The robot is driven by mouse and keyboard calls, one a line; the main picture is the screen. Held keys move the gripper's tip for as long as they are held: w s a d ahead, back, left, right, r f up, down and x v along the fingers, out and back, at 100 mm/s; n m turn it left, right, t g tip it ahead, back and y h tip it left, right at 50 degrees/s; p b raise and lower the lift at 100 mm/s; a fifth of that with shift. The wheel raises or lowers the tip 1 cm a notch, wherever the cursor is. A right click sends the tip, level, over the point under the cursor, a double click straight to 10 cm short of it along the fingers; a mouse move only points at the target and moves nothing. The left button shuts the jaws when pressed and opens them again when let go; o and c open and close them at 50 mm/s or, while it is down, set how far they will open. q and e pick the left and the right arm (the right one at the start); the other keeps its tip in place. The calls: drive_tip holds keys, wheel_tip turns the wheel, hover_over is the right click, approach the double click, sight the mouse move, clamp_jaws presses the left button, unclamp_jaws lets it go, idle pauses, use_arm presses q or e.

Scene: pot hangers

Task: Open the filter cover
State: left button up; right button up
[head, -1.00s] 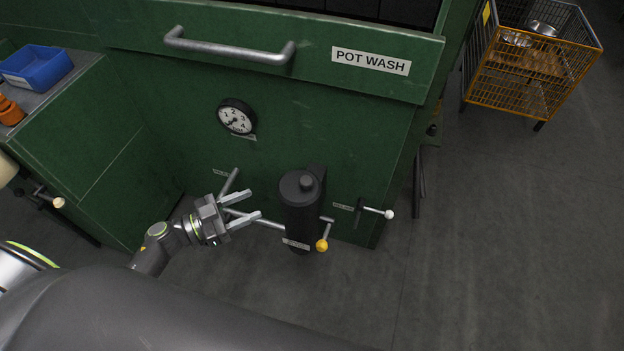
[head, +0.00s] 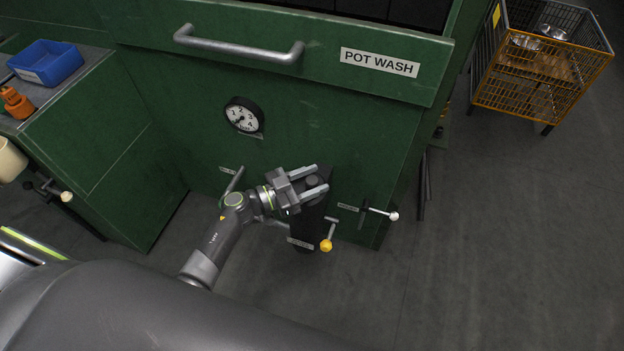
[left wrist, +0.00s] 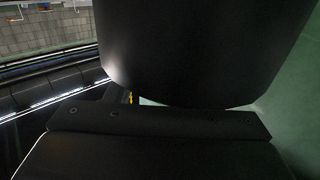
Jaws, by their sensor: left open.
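The filter is a dark upright cylinder (head: 308,228) on the front of the green pot wash machine. Its cover has a round knob (head: 313,182) on top. My left gripper (head: 322,178) is open, with its two fingers on either side of the knob in the head view. Whether they touch it I cannot tell. The gripper and wrist hide much of the cover. In the left wrist view a large dark rounded body (left wrist: 205,50) fills the upper middle, very close to the camera. My right gripper is in neither view.
A yellow-knobbed lever (head: 327,245) sits at the filter's lower right and a white-knobbed lever (head: 393,216) farther right. A gauge (head: 243,115) and a long bar handle (head: 240,47) are above. A wire cage cart (head: 540,75) stands at the right; the floor before it is clear.

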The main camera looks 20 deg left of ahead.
use_arm(q)
clamp_jaws()
idle(0.3)
drive_tip(key=shift+a, duration=0.1)
